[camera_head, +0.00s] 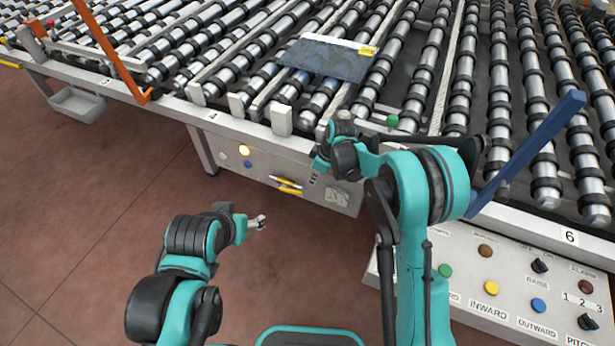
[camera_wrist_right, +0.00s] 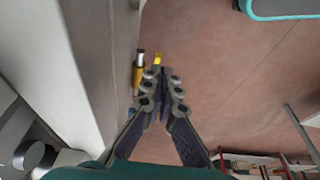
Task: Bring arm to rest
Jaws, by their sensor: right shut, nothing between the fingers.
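My right arm (camera_head: 412,190) rises from the lower right and bends at the elbow, its forearm reaching left to the conveyor's front edge. My right gripper (camera_wrist_right: 163,82) is shut and empty in the right wrist view, its fingers pointing toward the floor beside a pale machine side. In the head view its fingers are mostly hidden or too small to make out. My left gripper (camera_head: 259,222) is over the floor in front of the machine, apart from everything. It is too small to tell whether its fingers are open.
The roller conveyor (camera_head: 250,128) fills the back, with a dark glass pane (camera_head: 325,58) on it. A blue bar (camera_head: 530,150) stands out at the right, near my right elbow. A button panel (camera_head: 510,297) lies at lower right. Yellow handles (camera_head: 286,185) are on the machine's front. The red-brown floor (camera_head: 90,200) is clear at left.

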